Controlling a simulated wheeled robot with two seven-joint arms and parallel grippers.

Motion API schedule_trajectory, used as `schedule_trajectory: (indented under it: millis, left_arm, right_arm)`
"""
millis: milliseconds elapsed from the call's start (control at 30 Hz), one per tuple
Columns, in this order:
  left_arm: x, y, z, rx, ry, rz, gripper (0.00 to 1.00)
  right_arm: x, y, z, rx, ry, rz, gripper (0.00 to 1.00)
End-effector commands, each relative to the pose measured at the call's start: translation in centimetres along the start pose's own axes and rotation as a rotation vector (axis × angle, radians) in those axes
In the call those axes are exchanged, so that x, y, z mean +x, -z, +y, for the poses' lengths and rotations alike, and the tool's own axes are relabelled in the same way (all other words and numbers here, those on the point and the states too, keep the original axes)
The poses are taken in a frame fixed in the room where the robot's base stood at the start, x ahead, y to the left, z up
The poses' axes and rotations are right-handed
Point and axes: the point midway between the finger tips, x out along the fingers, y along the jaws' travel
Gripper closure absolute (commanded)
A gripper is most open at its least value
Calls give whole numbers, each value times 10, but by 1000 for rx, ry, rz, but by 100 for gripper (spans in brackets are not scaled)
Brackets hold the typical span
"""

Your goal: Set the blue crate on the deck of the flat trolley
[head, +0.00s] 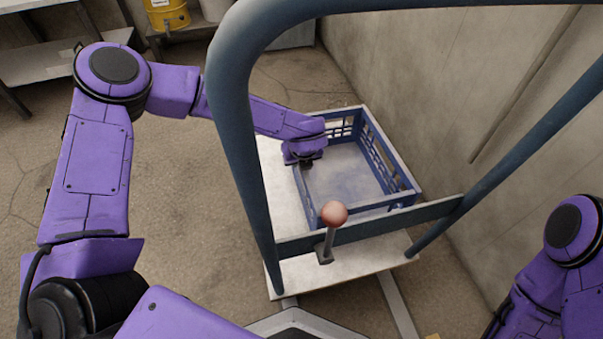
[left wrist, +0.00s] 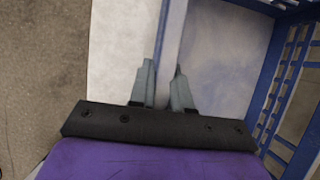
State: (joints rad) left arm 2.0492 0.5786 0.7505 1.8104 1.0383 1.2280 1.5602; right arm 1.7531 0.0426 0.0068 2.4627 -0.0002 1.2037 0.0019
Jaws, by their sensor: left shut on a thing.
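The blue crate (head: 402,180) is an open box with slatted sides. It appears to sit on the pale deck (head: 345,272) of the flat trolley, behind the blue handle frame (head: 235,130). My left gripper (head: 304,163) is at the crate's left wall. In the left wrist view its two grey fingers (left wrist: 162,82) straddle the rim of that wall, and the crate's slatted side (left wrist: 290,85) shows at the right. The crate looks empty. My right gripper is out of view; only part of that arm shows at the lower right.
A lever with a reddish knob (head: 334,213) stands at the trolley's near crossbar. A concrete wall (head: 440,60) runs close along the right. A shelf with a yellow bucket (head: 167,14) is at the back left. The floor left of the trolley is clear.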

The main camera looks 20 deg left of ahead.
Motion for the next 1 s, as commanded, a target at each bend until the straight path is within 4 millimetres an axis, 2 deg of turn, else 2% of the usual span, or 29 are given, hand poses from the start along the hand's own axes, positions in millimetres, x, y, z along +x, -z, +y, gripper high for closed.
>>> schedule_trajectory:
  millis: [100,167,400,433,500,800,867,1000]
  left_arm:
    - [24,11,0,-2,0,0,100]
    - [32,15,0,-1,1,0,100]
    - [34,16,0,-1,2,0,100]
    - [35,17,2,1,-2,2,73]
    - [35,17,2,1,-2,2,57]
    - [31,16,1,0,-1,1,57]
    - [24,15,1,0,0,1,57]
    - [-10,13,0,0,2,0,57]
  right_arm:
    - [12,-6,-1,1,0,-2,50]
    - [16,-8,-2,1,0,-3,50]
    - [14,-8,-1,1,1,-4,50]
    - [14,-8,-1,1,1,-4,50]
    - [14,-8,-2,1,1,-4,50]
    - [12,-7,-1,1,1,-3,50]
    - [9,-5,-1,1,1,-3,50]
    - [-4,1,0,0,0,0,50]
